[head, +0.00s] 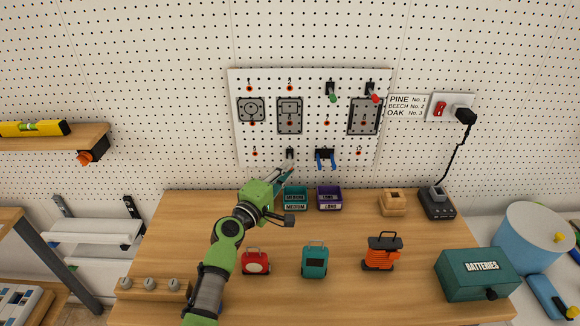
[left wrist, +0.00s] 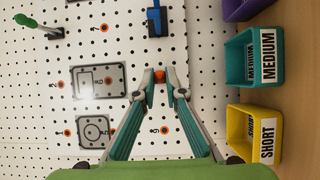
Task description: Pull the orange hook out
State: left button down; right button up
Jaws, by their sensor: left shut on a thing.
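The white pegboard panel (head: 310,75) stands on the wall at the back of the bench. My left gripper (head: 290,166) reaches up to its lower edge, left of the blue-handled tool (head: 325,160). In the left wrist view the fingertips of my left gripper (left wrist: 160,82) are closed around a small orange hook (left wrist: 159,75), against the panel. Most of the hook is hidden between the fingertips. My right gripper is not in view.
Below the panel stand a teal MEDIUM bin (head: 295,206), a purple LONG bin (head: 329,205) and a yellow SHORT bin (left wrist: 240,132). Grey plates (head: 289,115) hang above. A red case (head: 256,262), teal case (head: 315,262) and orange tool (head: 381,255) stand on the bench.

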pick_arm(q)
jog(key=shift+s+p, duration=0.65)
jog(key=shift+s, duration=0.65)
jog(key=shift+s+p, duration=0.4)
jog(key=shift+s, duration=0.8)
